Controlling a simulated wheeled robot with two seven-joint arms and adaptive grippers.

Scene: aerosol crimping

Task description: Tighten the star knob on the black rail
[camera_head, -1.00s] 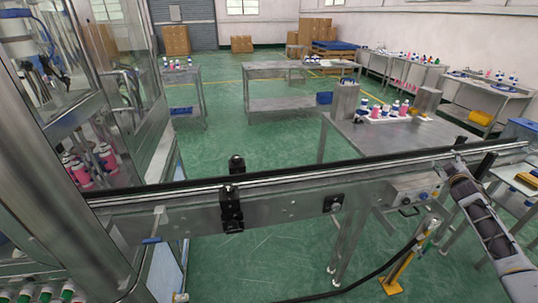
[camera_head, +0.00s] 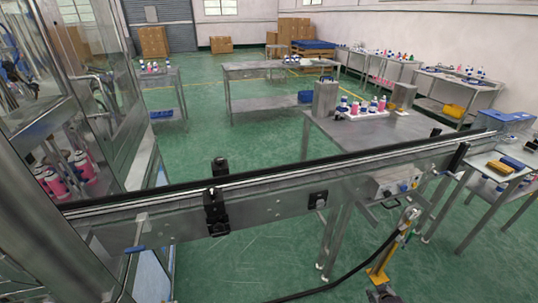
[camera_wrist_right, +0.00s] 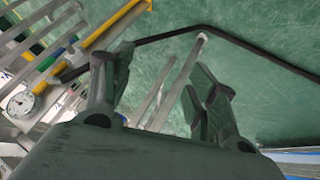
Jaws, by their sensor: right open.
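The black rail (camera_head: 270,176) runs along the top of a steel conveyor, rising slightly to the right in the head view. A black clamp (camera_head: 216,211) sits on the conveyor's near side, with a black post above the rail. A small dark fitting (camera_head: 318,199) is further right on the side plate. I cannot tell which part is the star knob. My right gripper (camera_wrist_right: 160,78) is open and empty in its wrist view, above the green floor. Only a dark part of it shows at the head view's bottom edge, below the conveyor. My left gripper is not in view.
A yellow stand (camera_head: 383,265) and a black hose (camera_head: 330,287) are below the conveyor. A steel table (camera_head: 365,135) with several bottles stands behind it. A glass-walled machine (camera_head: 60,110) fills the left.

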